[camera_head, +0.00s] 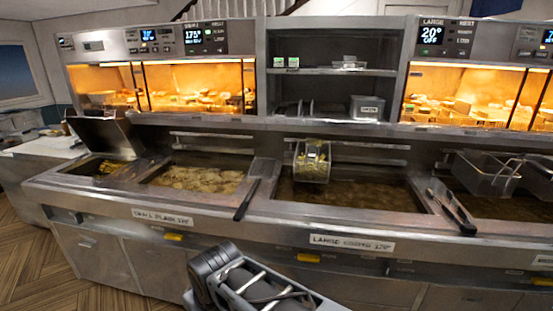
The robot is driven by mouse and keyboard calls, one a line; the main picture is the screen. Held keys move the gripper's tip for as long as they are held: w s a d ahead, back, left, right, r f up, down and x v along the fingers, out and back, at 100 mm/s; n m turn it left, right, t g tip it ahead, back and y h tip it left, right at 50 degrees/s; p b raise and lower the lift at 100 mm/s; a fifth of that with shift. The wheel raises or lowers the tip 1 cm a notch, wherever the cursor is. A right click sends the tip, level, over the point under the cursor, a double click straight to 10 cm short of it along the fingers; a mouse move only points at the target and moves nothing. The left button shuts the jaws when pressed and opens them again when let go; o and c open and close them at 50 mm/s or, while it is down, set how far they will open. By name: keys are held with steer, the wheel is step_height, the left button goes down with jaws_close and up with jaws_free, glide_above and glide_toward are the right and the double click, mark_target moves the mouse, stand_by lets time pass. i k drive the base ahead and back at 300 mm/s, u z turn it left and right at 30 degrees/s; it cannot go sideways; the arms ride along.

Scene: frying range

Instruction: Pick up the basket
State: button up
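A wire basket (312,161) with yellowish-green food in it sits at the back of the middle fryer vat (350,196), against the rear wall. Another wire basket (484,176) with metal handles sits at the right vat and looks empty. The task does not say which basket is meant. A dark grey part of my own arm shows at the bottom centre, in front of the counter and well apart from both baskets. My gripper's fingers are not visible.
Tongs (454,210) lie between the middle and right vats. A dark-handled tool (246,198) lies between the left and middle vats. Food floats in the left vat (195,180). Lit warming cabinets (195,87) stand behind. Wooden floor is clear at lower left.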

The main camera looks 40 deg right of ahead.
mark_target(312, 159)
steer(key=z, duration=0.1)
steer(key=i, duration=1.15)
steer(key=z, duration=0.5)
